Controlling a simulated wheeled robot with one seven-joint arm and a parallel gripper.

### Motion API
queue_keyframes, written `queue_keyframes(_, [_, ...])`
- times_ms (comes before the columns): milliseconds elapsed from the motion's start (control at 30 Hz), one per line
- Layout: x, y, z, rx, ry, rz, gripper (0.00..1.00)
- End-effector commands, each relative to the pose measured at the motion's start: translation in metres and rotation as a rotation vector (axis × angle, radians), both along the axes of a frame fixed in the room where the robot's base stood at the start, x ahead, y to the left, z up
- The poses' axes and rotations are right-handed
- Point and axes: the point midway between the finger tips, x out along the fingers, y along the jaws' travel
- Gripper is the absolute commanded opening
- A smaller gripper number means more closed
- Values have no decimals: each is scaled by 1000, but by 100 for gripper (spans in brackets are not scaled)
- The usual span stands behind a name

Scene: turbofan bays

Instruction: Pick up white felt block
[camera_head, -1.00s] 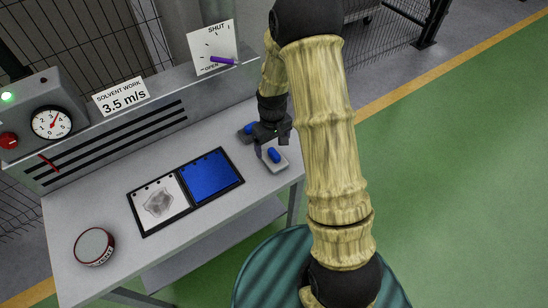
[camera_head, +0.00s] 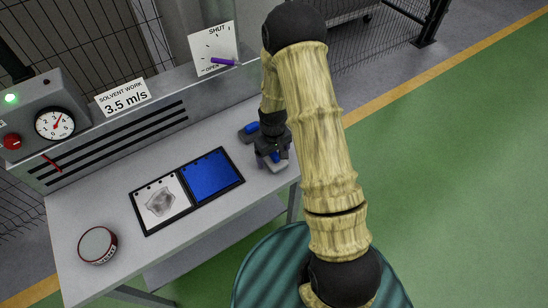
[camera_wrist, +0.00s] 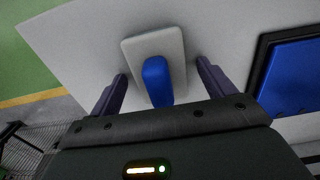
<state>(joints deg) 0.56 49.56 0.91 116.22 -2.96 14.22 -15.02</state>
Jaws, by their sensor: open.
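The white felt block (camera_wrist: 134,51) is a pale, rounded slab with a blue grip on top, lying flat on the bench. In the head view, the block (camera_head: 279,168) is near the bench's right end, partly hidden by my gripper (camera_head: 273,158). In the wrist view, my gripper (camera_wrist: 161,70) is open, with one finger on each side of the block. The fingers look apart from its sides, and the near end of the blue grip is close to the palm.
A second, greyer block with a blue grip (camera_head: 249,130) lies just behind. A black-framed board with a blue panel (camera_head: 211,175) and white sheet (camera_head: 160,202) lies left of the gripper. A round tin (camera_head: 97,245) stands at the left. The bench's right edge is close.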

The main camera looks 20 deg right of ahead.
Motion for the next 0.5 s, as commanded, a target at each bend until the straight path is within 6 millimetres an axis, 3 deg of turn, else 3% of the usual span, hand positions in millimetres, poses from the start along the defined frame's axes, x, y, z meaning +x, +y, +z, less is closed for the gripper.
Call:
queue_keyframes(267, [0, 0, 0, 0, 0, 0, 82])
queue_keyframes(500, [0, 0, 0, 0, 0, 0, 35])
